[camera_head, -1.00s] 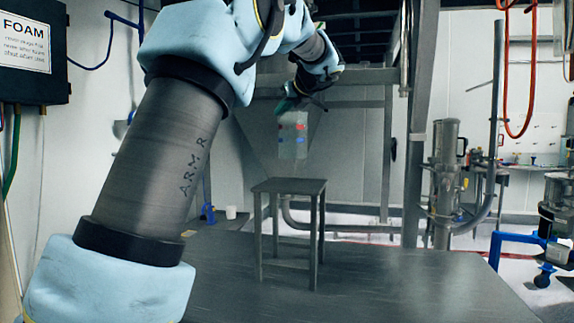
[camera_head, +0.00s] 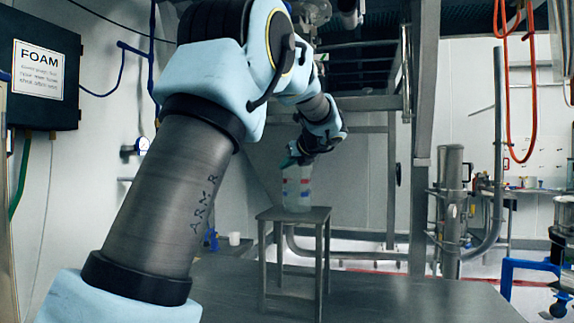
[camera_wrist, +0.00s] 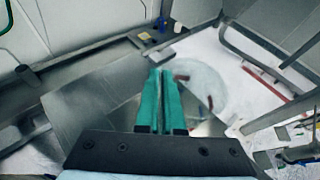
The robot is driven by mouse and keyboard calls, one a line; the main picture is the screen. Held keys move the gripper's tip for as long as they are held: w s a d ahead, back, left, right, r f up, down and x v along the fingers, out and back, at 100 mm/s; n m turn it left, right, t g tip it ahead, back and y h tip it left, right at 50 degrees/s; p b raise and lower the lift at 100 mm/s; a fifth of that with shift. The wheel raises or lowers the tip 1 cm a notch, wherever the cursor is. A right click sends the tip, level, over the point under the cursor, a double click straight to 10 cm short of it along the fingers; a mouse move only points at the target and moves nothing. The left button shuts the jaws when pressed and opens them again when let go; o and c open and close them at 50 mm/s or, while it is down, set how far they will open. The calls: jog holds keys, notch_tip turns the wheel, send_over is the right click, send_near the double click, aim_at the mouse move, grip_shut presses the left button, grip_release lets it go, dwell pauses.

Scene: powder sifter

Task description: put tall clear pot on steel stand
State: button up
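The tall clear pot (camera_head: 297,190), with red and blue marks on its side, is upright below my gripper (camera_head: 291,160) in the head view. My gripper's green fingers are nearly together at the pot's rim, shut on its wall. The pot's base shows at the top of the steel stand (camera_head: 268,214), over its rear middle; I cannot tell whether it touches. In the wrist view the fingers (camera_wrist: 161,95) stand side by side, and the pale round pot (camera_wrist: 205,82) shows to their right, partly hidden.
The stand rises from a wide dark steel table (camera_head: 400,297). A small white cup (camera_head: 234,239) is at the table's back left. Steel frame posts (camera_head: 420,150) and a steel cylinder (camera_head: 450,190) stand to the right. The stand's top is otherwise clear.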

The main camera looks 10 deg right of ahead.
jog(key=o, duration=0.4)
jog(key=shift+o, duration=0.2)
jog(key=shift+r, duration=0.25)
jog(key=b+v, duration=0.2)
jog(key=v, duration=1)
jog(key=shift+f, duration=0.1)
